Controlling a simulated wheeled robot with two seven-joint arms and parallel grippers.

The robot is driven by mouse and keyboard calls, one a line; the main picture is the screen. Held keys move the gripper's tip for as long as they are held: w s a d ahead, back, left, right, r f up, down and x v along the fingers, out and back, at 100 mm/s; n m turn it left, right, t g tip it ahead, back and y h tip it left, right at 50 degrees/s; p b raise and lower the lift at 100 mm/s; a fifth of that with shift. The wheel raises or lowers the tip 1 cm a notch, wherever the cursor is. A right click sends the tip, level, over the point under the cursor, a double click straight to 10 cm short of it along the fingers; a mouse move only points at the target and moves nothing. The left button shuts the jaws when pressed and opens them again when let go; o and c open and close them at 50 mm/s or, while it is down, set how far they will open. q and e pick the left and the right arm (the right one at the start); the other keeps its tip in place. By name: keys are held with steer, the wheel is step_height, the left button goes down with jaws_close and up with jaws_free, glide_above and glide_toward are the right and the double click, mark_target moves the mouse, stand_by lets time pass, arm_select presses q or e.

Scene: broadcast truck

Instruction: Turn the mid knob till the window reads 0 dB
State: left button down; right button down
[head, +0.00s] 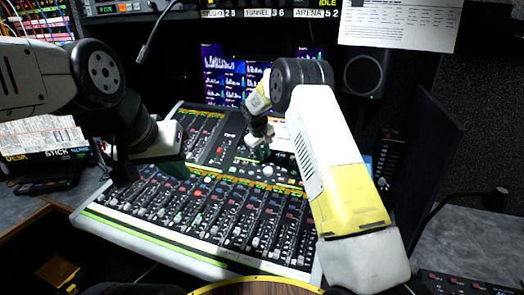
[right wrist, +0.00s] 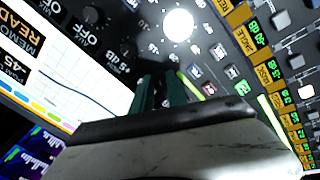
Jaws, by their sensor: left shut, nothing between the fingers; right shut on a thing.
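The mixing console (head: 110,212) fills the middle of the head view. My right gripper (head: 262,152) reaches down to its upper control section, beside a white screen (head: 284,131). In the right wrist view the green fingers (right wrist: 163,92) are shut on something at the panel. What they hold is hidden behind them, and I take it to be the mid knob. My left gripper (head: 122,178) is shut and empty above the console's left side.
A large white round knob (right wrist: 178,25) lies just above the fingers in the right wrist view. Lit keys (right wrist: 213,72) and green channel displays (right wrist: 265,72) lie to the right. Rows of faders (head: 200,215) cover the near console. A speaker (head: 365,75) stands behind.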

stand_by(0.5)
steer(key=c, duration=1.3)
jaws_free()
steer(key=v, duration=0.7)
steer(key=shift+s+r, duration=0.15)
steer(key=shift+r, duration=0.2)
